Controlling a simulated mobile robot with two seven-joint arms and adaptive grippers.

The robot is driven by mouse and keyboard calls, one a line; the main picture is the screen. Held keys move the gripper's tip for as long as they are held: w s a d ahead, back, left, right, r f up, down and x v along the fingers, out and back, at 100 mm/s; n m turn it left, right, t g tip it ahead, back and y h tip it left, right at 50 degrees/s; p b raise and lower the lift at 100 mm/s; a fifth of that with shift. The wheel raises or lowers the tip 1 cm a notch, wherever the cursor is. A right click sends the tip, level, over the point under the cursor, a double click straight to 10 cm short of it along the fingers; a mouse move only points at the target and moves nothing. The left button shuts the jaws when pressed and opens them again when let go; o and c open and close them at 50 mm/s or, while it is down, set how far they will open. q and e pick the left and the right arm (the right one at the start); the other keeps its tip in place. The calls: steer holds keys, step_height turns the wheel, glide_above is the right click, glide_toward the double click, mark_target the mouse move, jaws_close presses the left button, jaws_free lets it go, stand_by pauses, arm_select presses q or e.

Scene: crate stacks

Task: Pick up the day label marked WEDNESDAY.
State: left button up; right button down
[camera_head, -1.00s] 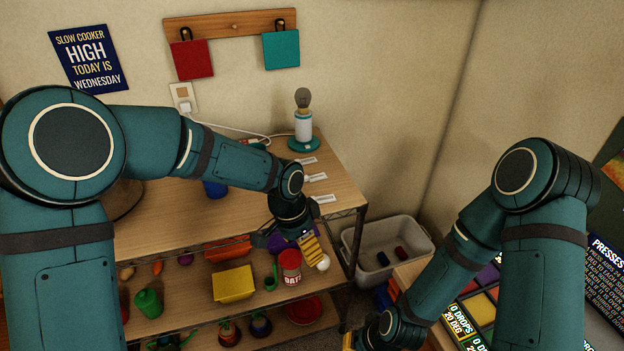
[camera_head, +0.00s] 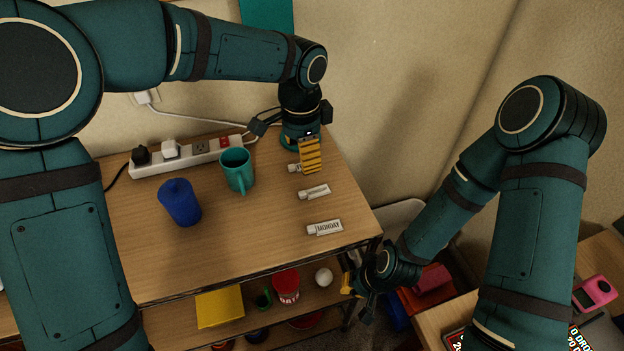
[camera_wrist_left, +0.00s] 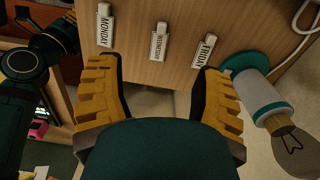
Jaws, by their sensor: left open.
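The WEDNESDAY label (camera_head: 314,192) is a small white tag on the wooden tabletop. It lies between the MONDAY label (camera_head: 325,228) and the FRIDAY label (camera_head: 293,167), which my left gripper partly covers in the head view. My left gripper (camera_head: 286,150) is open and empty above the back right of the table. In the left wrist view the WEDNESDAY label (camera_wrist_left: 158,45) lies ahead, roughly centred between the spread yellow fingers, with MONDAY (camera_wrist_left: 105,28) left and FRIDAY (camera_wrist_left: 204,50) right. My right gripper (camera_head: 356,287) is low beside the shelf's right end; its jaws are unclear.
A teal mug (camera_head: 237,170), a blue cup (camera_head: 180,203) and a power strip (camera_head: 185,156) are on the table further left. The front middle of the tabletop is clear.

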arm_select(q)
steer(key=b, duration=0.2)
glide_above(303, 193)
steer(key=f, duration=0.8)
steer(key=shift+s, duration=0.2)
steer(key=f, duration=0.3)
steer(key=f+b, duration=0.1)
steer(key=f, duration=0.1)
steer(key=shift+w+f, duration=0.15)
steer(key=shift+w, duration=0.1)
jaws_close()
